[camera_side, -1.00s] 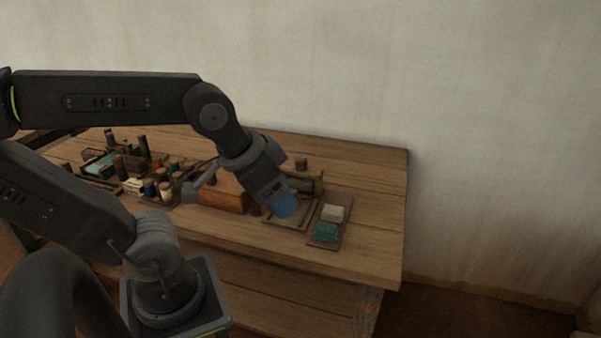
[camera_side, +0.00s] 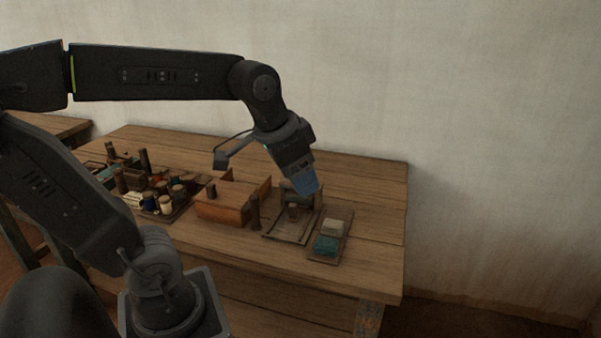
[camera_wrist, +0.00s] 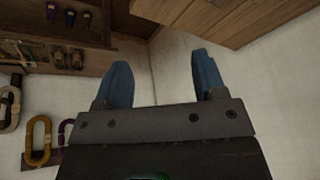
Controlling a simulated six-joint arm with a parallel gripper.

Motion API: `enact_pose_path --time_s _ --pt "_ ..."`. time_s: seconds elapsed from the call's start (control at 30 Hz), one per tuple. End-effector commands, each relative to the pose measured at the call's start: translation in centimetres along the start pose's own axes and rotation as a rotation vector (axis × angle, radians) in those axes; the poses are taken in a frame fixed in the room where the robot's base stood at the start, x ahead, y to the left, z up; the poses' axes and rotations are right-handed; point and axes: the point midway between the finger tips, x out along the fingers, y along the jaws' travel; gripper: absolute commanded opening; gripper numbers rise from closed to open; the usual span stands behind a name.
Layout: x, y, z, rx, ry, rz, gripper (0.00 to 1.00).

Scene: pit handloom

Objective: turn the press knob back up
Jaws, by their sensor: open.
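My gripper (camera_side: 306,188) is at the right part of the bench, tilted down, with blue fingertips just above a small wooden press (camera_side: 277,238) with a flat base and a dark upright frame. A small round brown knob (camera_side: 293,209) stands at the press, just below and left of the fingertips; whether they touch it I cannot tell. In the wrist view the two blue fingers (camera_wrist: 162,78) are spread wide with nothing between them. The knob and press are not visible there, and the fingers partly cover the press in the side view.
An orange-brown wooden box (camera_side: 227,207) and a dark upright peg (camera_side: 255,212) stand left of the press. A tray (camera_side: 324,257) with cream and teal blocks lies to its right. Several spools (camera_side: 160,196) crowd the left.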

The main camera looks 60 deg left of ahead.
Motion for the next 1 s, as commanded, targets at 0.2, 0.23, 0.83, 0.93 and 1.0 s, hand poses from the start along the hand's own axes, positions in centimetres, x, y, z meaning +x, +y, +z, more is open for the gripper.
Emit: enact_pose_path --time_s 0.2,0.23,0.83,0.93,1.0 --pt "2.0 -7.7 -7.0 0.088 -0.14 -0.015 0.64" --pt "2.5 -8.9 -7.8 0.101 -0.158 -0.013 0.64" --pt "12.9 -30.4 -10.3 0.288 -0.374 0.132 0.64" --pt "13.4 -30.9 -10.1 0.294 -0.378 0.139 0.64" --pt "13.9 -30.9 -9.8 0.295 -0.379 0.14 0.64"
